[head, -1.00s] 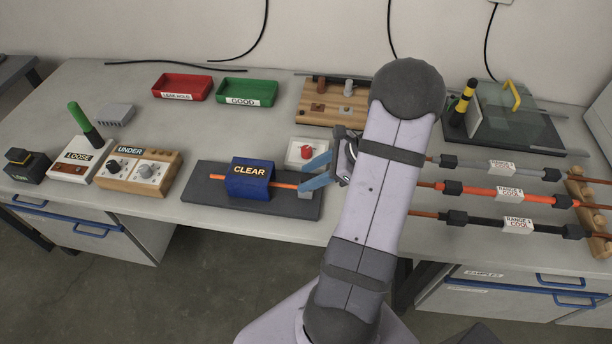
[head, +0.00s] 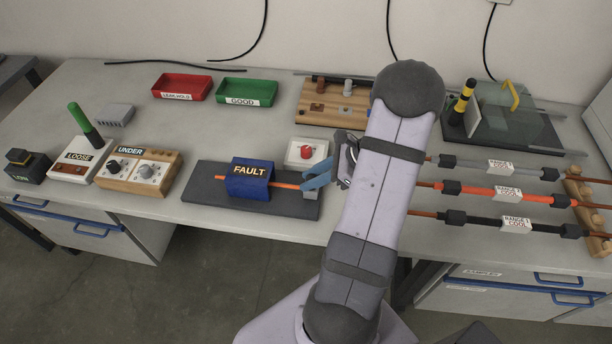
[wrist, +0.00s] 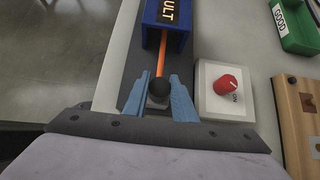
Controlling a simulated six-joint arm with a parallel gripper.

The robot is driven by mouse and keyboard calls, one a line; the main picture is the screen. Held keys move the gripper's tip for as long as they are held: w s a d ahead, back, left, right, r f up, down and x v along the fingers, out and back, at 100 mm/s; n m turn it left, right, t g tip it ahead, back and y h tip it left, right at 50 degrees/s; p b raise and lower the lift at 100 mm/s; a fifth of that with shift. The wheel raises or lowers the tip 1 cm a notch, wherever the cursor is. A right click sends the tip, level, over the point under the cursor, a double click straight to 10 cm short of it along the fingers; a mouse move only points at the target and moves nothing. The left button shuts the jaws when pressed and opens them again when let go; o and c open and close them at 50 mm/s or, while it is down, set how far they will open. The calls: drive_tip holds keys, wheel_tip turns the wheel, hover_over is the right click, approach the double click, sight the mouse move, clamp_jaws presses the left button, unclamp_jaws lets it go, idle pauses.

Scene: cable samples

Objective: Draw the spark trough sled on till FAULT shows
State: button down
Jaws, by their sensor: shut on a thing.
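The spark trough is a blue block (head: 249,186) on a dark grey base (head: 215,196), and its display reads FAULT. In the wrist view the blue block (wrist: 178,38) shows the end of that word. An orange cable (head: 285,186) runs out of its right side toward my gripper. My gripper (head: 314,184) has blue fingers, shut on the sled (head: 309,195), a small grey block at the cable's end. In the wrist view my gripper (wrist: 160,94) has a dark round knob (wrist: 160,86) between its fingers. The fingers hide part of the sled.
A white box with a red knob (head: 306,151) stands close behind my gripper. To the left are a wooden box marked UNDER (head: 138,171) and a LOOSE box (head: 80,160). Red (head: 182,87) and green (head: 246,92) trays lie behind. Racked cables (head: 500,190) lie right.

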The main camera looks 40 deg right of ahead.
drive_tip(key=c, duration=1.5)
unclamp_jaws()
drive_tip(key=shift+o, duration=0.2)
drive_tip(key=shift+d+r, duration=0.1)
drive_tip(key=b+v, duration=0.1)
drive_tip(key=v, duration=0.6)
drive_tip(key=shift+s, duration=0.1)
